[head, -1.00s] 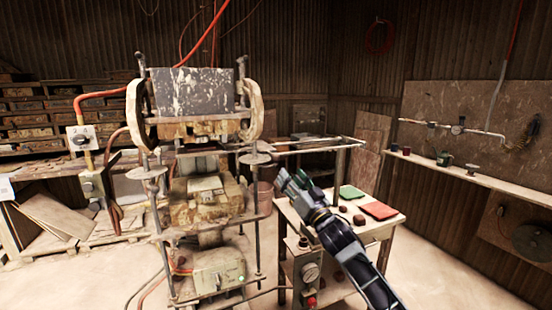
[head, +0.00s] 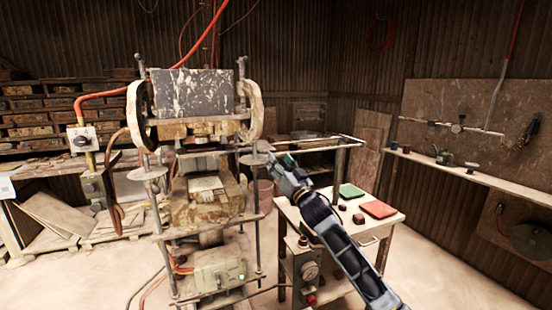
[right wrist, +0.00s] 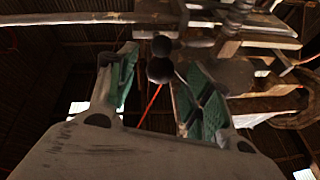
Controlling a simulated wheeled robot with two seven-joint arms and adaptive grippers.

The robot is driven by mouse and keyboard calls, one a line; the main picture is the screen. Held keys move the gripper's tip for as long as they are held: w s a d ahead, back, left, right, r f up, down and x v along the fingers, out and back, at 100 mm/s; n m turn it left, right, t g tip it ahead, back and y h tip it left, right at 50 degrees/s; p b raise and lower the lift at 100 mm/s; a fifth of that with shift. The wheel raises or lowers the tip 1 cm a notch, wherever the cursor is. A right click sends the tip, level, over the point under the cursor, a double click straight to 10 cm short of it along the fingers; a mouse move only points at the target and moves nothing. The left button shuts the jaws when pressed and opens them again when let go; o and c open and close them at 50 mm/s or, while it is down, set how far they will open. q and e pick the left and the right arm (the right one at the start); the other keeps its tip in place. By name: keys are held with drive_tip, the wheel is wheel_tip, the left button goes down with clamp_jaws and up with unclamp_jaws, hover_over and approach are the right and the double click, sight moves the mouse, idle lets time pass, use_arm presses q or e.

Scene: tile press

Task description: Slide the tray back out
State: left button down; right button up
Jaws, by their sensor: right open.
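The press (head: 207,205) stands left of centre in the head view, with a dark, paint-spattered plate on top. A small pale piece (head: 205,184) lies on its middle block; I cannot tell whether this is the tray. My right gripper (head: 277,165) is just right of the press frame, near its right-hand round disc (head: 256,158). In the right wrist view its two green-padded fingers (right wrist: 160,95) are spread apart. Two dark round knobs (right wrist: 160,58) show between and beyond them; I cannot tell if they touch. My left gripper is out of view.
A small table (head: 330,222) right of the press carries a green tile (head: 350,191), a red tile (head: 379,209) and small brown blocks. A metal rail (head: 310,148) runs behind the gripper. A wall shelf (head: 480,171) holds small pots. The floor at right is clear.

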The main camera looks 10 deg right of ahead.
drive_tip(key=shift+x, duration=1.45)
clamp_jaws()
